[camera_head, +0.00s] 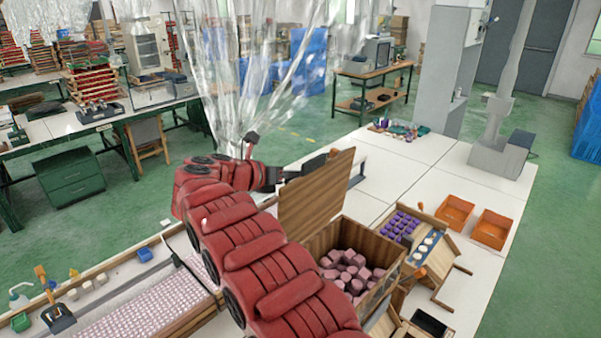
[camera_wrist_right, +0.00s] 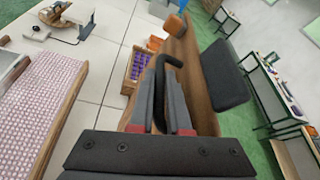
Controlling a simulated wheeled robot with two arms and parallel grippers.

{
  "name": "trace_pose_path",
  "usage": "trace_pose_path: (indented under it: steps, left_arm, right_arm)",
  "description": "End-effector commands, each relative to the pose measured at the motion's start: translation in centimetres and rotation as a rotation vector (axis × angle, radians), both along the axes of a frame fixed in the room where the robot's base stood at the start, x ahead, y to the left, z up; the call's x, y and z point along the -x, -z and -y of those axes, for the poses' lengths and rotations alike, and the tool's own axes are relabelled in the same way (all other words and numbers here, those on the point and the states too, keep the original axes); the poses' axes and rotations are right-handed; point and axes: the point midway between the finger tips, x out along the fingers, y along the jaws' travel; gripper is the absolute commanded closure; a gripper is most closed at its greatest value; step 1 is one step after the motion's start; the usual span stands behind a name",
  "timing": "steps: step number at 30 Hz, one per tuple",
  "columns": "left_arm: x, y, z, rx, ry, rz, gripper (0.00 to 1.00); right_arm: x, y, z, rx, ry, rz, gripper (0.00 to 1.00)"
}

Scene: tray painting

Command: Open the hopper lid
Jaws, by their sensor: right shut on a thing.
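The hopper (camera_head: 378,281) is a wooden box holding pinkish-purple blocks (camera_head: 345,270). Its wooden lid (camera_head: 318,195) stands steeply raised at the hopper's left back edge, so the top is open. My right gripper (camera_head: 287,174) is at the lid's left side, at the end of the red arm. In the right wrist view, its two grey fingers (camera_wrist_right: 165,108) are shut on a black curved handle (camera_wrist_right: 172,63) against the brown lid (camera_wrist_right: 194,75). The arm hides the hopper's lower left side. My left gripper is not in view.
A rack of purple pieces (camera_head: 400,225) and two orange bins (camera_head: 455,212) stand right of the hopper. A tray of small pink-white pieces (camera_head: 145,305) lies at the lower left. Clear plastic sheeting (camera_head: 250,70) hangs behind. The white table behind the lid is mostly free.

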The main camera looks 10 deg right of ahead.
Motion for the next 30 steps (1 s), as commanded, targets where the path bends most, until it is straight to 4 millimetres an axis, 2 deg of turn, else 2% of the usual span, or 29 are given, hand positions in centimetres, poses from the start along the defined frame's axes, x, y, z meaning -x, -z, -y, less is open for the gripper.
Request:
trace_pose_path:
  steps: [10,11,13,23,26,30]
  left_arm:
    - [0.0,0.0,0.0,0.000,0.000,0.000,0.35]
    - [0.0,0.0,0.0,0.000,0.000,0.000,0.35]
    - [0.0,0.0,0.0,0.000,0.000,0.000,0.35]
    - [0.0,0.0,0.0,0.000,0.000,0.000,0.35]
    - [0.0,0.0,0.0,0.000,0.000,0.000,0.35]
    - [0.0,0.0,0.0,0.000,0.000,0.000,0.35]
  right_arm:
    - [0.0,0.2,-0.1,-0.001,-0.001,-0.003,1.00]
    - [0.0,0.2,-0.1,-0.001,-0.001,-0.003,0.83]
    - [0.0,0.2,-0.1,0.000,-0.001,-0.002,0.73]
    - [0.1,0.0,-0.3,0.001,-0.002,0.000,0.73]
    - [0.5,-0.5,-1.3,0.000,-0.002,0.002,0.73]
    - [1.8,-1.4,-4.0,-0.001,-0.001,0.003,0.73]
